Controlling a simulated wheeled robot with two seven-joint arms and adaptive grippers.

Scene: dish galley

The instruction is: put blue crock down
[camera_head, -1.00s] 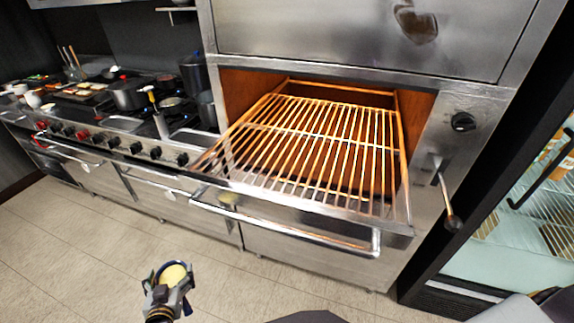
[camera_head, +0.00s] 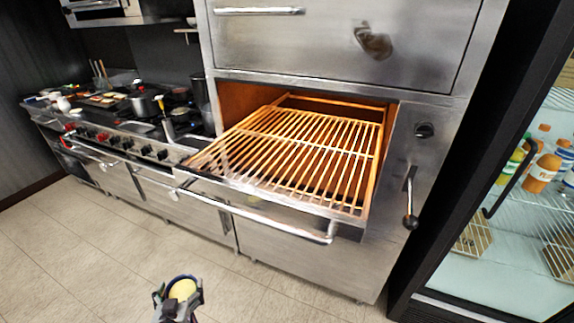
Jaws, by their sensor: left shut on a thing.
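My left gripper (camera_head: 178,297) is low in the head view, above the tiled floor and in front of the stove line. It is shut on the blue crock (camera_head: 184,281), which shows as a dark blue rim around a pale yellow inside. The fingers hide much of the crock's sides. The crock is apart from the counters and the rack. My right gripper is not in view.
A wire rack (camera_head: 290,150) sticks out of the open broiler, with a bar handle (camera_head: 265,222) in front. The stove (camera_head: 120,145) at the left holds several pots and pans. A glass-door fridge (camera_head: 515,230) with bottles stands at the right. The floor (camera_head: 95,245) is clear.

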